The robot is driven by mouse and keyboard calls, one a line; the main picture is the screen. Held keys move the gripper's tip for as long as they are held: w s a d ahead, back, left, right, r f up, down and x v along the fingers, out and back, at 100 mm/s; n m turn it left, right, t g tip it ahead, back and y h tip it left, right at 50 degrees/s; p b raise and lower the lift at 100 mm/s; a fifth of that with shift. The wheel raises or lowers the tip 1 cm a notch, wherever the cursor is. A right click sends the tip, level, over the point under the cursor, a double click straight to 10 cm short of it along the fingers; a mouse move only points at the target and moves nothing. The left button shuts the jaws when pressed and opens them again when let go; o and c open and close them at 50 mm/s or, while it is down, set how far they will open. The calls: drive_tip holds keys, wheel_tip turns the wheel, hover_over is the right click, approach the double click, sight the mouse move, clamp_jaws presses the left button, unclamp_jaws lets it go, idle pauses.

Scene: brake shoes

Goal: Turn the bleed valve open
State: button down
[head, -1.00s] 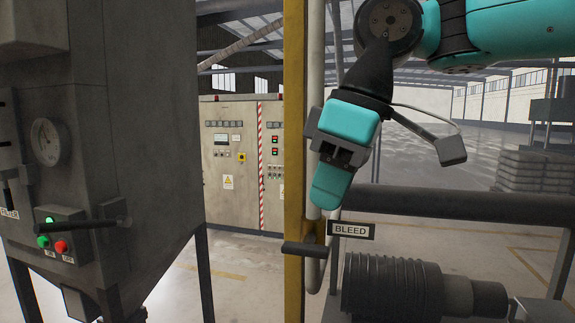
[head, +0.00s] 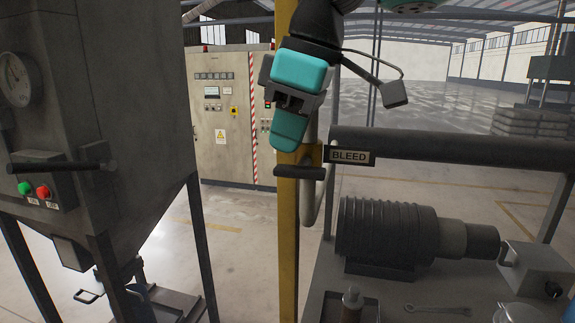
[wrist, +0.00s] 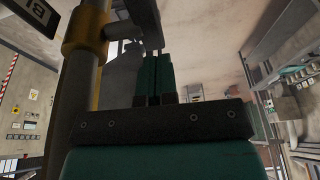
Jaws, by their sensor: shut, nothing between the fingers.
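The bleed valve has a dark bar handle (head: 300,172) on a yellow body (head: 312,154), mounted on a pale vertical pipe (head: 331,180) beside a yellow post. The BLEED label (head: 349,156) is to its right. My gripper (head: 286,146) is just above the handle in the head view, fingers pointing down. Its teal fingers are shut together and empty. In the wrist view the shut fingers (wrist: 156,62) point toward the dark handle (wrist: 130,27), with the yellow body (wrist: 86,32) to the left. I cannot tell whether they touch the handle.
A yellow post (head: 287,235) stands behind the handle. A grey filter cabinet (head: 125,90) with another dark lever (head: 62,166) is at left. A ribbed motor (head: 385,232) sits on a bench at lower right, below a thick horizontal pipe (head: 450,150).

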drive_tip(key=shift+f, duration=0.8)
